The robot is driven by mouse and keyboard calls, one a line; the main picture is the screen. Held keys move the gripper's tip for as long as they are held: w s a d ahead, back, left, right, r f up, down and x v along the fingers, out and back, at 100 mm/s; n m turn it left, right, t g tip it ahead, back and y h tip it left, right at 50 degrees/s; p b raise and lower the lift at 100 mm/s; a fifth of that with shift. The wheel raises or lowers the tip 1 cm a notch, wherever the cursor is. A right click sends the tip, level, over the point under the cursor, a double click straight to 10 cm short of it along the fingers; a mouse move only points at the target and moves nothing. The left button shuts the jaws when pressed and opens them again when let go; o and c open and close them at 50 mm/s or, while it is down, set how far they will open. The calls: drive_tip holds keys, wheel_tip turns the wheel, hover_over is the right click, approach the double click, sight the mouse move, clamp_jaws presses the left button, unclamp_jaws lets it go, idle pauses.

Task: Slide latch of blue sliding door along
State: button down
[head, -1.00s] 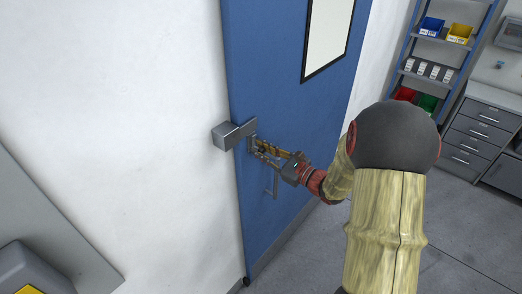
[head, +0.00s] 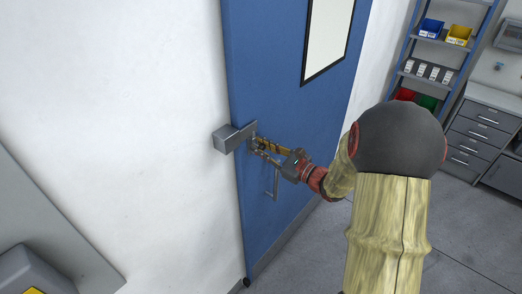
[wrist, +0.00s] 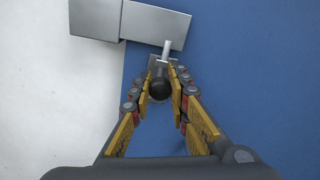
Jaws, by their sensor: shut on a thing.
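The blue sliding door (head: 290,100) stands upright against the white wall. Its grey metal latch sits at the door's left edge, with a block (head: 224,140) on the wall side and a plate reaching over the door. In the wrist view the latch (wrist: 155,24) is at the top, with a thin pale bar (wrist: 167,48) below it leading toward a dark round knob (wrist: 160,90). My gripper (head: 257,147) is at the latch, its yellow-padded fingers shut on the knob. The fingers hide part of the latch in the head view.
A thin door handle (head: 275,183) hangs just below my gripper. A white window panel (head: 327,35) is higher on the door. Shelves with bins (head: 440,40) and grey drawers (head: 478,130) stand at the right. The floor (head: 310,245) beside the door is clear.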

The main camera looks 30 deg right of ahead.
drive_tip(key=shift+r, duration=0.6)
drive_tip(key=c, duration=1.7)
unclamp_jaws()
drive_tip(key=shift+f, duration=0.1)
drive_tip(key=shift+o, duration=0.2)
drive_tip(key=v, duration=1.2)
